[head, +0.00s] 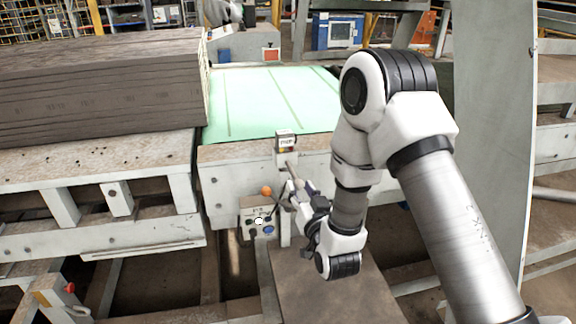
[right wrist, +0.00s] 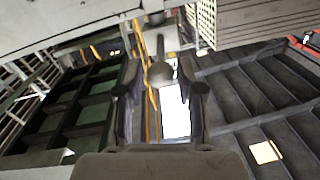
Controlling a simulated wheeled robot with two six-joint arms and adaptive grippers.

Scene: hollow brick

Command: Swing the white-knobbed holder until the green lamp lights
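A white knob (head: 259,220) shows on the front of a small control box (head: 247,213) below the machine's edge. An orange ball (head: 266,191) and a blue button (head: 268,229) are beside it. I cannot make out a lit green lamp. My right gripper (head: 285,197) is close to the right of the box, partly hidden by its own wrist. In the right wrist view its fingers (right wrist: 160,100) are spread apart. A grey rod with a rounded end (right wrist: 161,72) shows between or beyond them; I cannot tell whether they touch. My left gripper is out of view.
A small grey box with a label (head: 286,142) stands on the machine edge above the gripper. A pale green bed (head: 265,100) lies behind it. A stack of grey boards (head: 100,90) fills the left. A tall grey panel (head: 490,140) stands right of my arm.

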